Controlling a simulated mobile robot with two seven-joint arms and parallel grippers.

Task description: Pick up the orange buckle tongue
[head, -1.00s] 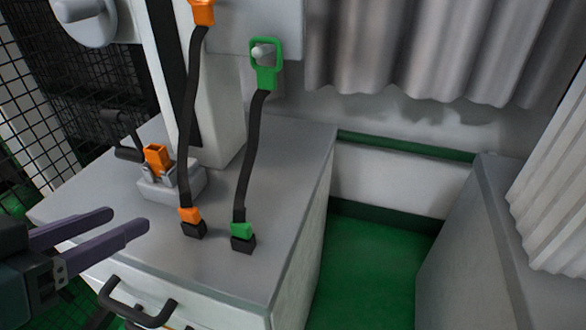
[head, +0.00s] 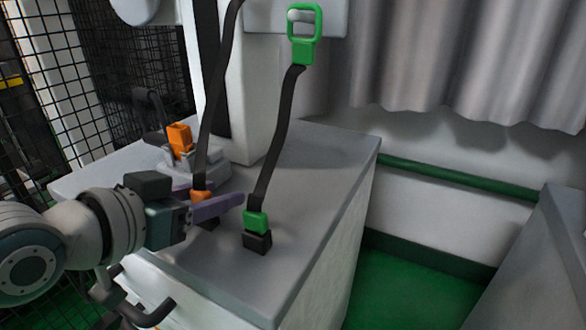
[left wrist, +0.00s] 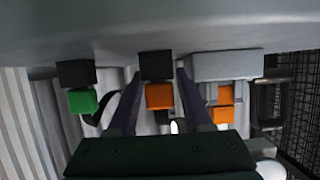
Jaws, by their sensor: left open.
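Three orange parts bear on the task, and I cannot tell for sure which is the buckle tongue. An orange piece (head: 200,196) at the lower end of a black strap sits on a black block on the grey bench top. It also shows in the left wrist view (left wrist: 159,97). My left gripper (head: 226,192) is open, with one finger on each side of this piece; contact is unclear. Another orange part (head: 179,137) stands in a grey holder (head: 205,172) behind. The strap's upper end is outside the head view. My right gripper is not in view.
A green piece (head: 256,221) on its own black block stands just right of my left gripper; its strap rises to a green loop (head: 304,30) on a peg. The bench (head: 310,215) has free room to the right. A dark handle (head: 135,300) juts from its front.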

